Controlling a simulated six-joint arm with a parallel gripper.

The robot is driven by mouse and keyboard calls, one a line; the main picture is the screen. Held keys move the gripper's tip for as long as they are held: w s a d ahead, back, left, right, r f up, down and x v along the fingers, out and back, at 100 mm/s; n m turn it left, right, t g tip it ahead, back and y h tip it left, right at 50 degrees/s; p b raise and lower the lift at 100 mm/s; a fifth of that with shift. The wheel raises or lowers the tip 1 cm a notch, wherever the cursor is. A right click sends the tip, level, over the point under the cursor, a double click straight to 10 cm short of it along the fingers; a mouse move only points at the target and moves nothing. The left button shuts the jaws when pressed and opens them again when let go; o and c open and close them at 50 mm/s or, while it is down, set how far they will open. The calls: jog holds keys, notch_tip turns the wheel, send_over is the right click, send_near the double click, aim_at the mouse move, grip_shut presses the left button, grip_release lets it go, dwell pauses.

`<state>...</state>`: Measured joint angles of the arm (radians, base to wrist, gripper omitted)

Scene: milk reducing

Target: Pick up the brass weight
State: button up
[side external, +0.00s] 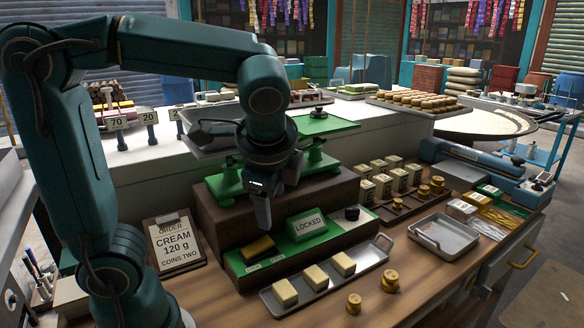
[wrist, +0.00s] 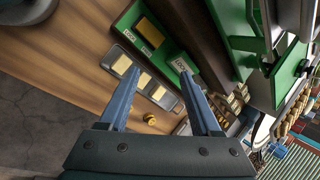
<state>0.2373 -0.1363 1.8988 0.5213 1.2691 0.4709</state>
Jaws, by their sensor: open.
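Two knobbed brass weights stand on the wooden counter in front of the metal tray, a front one (side external: 354,304) and a rear one (side external: 390,281). A brass weight also shows small between the fingers in the wrist view (wrist: 151,119). More brass weights (side external: 424,191) sit on a dark wooden rack to the right. My gripper (side external: 263,212) points down above the green board, to the left of and higher than the counter weights. Its two blue fingers (wrist: 159,72) are spread apart with nothing held. I cannot tell which brass weight is meant.
A metal tray (side external: 361,267) holds three pale blocks. A gold block (side external: 258,246) and a "LOCKED" sign (side external: 307,224) are on the green board. An empty metal dish (side external: 444,233) stands right. An order card (side external: 174,244) reads "CREAM 120 g".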

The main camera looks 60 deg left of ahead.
jog(key=w+d+f+m+y, duration=0.2)
jog(key=w+m+y, duration=0.15)
jog(key=w, duration=0.25)
jog(key=m+t+y, duration=0.3)
jog(key=m, duration=0.6)
send_over(355, 301)
jog(key=f, duration=0.6)
jog(key=d+f, duration=0.1)
jog(key=f, duration=0.2)
jog(key=shift+f, duration=0.35)
jog(key=f, duration=0.1)
jog(key=s+d+f+m, duration=0.1)
jog(key=f, duration=0.1)
jog(key=s+d+f+m+t, duration=0.1)
jog(key=f, duration=0.1)
jog(key=shift+d+f, duration=0.1)
jog(key=shift+d, duration=0.1)
jog(key=shift+x, duration=2.35)
grip_shut()
